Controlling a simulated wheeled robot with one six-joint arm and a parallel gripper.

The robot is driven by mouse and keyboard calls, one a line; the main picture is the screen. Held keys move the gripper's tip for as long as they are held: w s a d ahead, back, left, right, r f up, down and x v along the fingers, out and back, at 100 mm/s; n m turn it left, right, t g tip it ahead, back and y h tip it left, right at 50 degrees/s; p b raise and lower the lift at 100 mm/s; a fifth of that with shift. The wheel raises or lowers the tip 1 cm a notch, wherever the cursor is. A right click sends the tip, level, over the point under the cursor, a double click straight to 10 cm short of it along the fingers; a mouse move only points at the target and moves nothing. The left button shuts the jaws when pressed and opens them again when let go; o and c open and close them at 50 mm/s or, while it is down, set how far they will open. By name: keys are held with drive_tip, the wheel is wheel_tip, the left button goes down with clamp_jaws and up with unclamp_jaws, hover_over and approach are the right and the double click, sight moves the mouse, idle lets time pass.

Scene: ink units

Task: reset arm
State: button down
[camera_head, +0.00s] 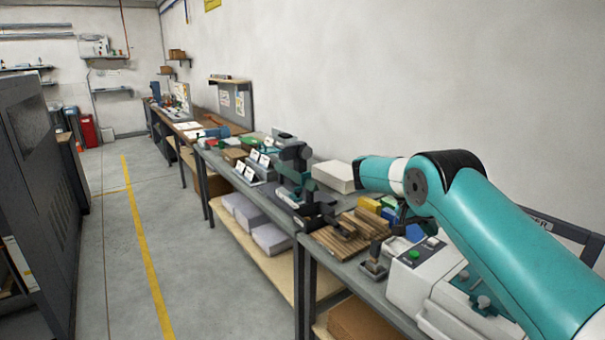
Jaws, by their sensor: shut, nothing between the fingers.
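My teal arm (505,245) rises from the lower right corner and bends at a dark joint (452,165). Its far rounded teal link (376,174) points left over the near workbench. Dark parts below that link look like my gripper (403,214), seen small and partly hidden by the arm. It looks shut and holds nothing that I can see. It is above the bench top, close to yellow and blue boxes; whether it touches them I cannot tell.
A grey-white machine with a green button (415,275) stands on the near bench, under my arm. Wooden slats (345,238), a dark stand (294,170) and a white box (336,176) sit further left. A dark cabinet (40,190) stands at left. The floor aisle (180,240) is clear.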

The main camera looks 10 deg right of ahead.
drive_tip(key=s+a+r+n+t+y+b, duration=0.2)
drive_tip(key=s+a+r+n, duration=0.2)
drive_tip(key=a, duration=0.2)
drive_tip(key=s+a+r+n+t+y+b, duration=0.25)
drive_tip(key=a+r+n, duration=0.2)
drive_tip(key=a, duration=0.25)
drive_tip(key=s+a+n+y+b, duration=0.1)
drive_tip(key=s+a, duration=0.3)
drive_tip(key=s, duration=0.6)
drive_tip(key=s+a+f+n+g+y+b, duration=0.1)
drive_tip(key=s+a+n+y, duration=0.2)
drive_tip(key=s, duration=0.7)
drive_tip(key=s+a+n+y+b, duration=0.1)
drive_tip(key=s+a+n+y, duration=0.1)
drive_tip(key=s+a, duration=0.4)
drive_tip(key=s, duration=0.5)
drive_tip(key=shift+f+g+y, duration=0.15)
drive_tip(key=shift+g+y, duration=0.2)
drive_tip(key=shift+d+n, duration=0.1)
drive_tip(key=shift+n, duration=0.15)
